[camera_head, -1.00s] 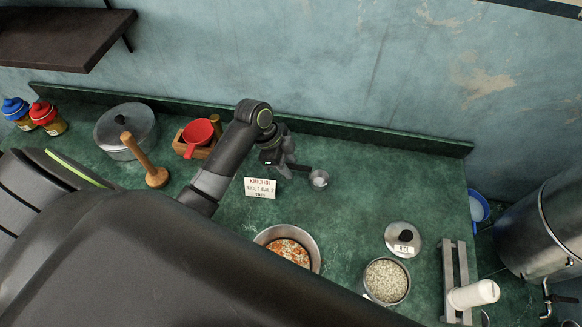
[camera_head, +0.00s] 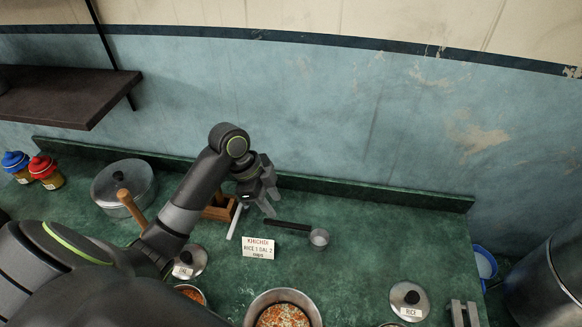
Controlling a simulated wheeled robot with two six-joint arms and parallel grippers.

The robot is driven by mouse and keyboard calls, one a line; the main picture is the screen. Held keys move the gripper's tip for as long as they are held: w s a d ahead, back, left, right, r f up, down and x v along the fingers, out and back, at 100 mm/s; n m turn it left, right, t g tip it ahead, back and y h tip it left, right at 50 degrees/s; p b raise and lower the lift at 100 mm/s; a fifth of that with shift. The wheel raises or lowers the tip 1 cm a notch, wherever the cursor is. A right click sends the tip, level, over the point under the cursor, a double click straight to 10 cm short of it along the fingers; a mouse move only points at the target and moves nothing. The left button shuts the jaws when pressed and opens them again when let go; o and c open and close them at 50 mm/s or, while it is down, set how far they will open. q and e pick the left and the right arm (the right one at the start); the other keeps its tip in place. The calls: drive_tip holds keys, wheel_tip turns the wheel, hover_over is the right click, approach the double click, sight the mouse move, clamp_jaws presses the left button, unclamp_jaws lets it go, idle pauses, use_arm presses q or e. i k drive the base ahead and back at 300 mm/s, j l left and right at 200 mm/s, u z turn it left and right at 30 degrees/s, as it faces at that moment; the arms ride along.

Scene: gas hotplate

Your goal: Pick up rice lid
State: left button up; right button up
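The rice lid (camera_head: 408,296) is a round grey metal lid with a black knob and a white RICE label. It lies on the green counter at the lower right of the head view. My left gripper (camera_head: 268,203) is far to its left and farther back, near the small metal ladle (camera_head: 319,238) with a dark handle. The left gripper's fingers look apart and nothing shows between them. The rice pot is almost wholly cut off by the bottom edge. My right gripper is out of view.
A label card (camera_head: 258,247) stands on the counter (camera_head: 360,260). A second lid (camera_head: 193,262) lies beside my arm. A pan of orange food (camera_head: 283,312) is at the bottom. A big pot (camera_head: 128,180) stands back left, and a metal rack (camera_head: 464,313) right of the rice lid.

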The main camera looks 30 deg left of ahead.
sight(407, 299)
drive_tip(key=k, duration=1.5)
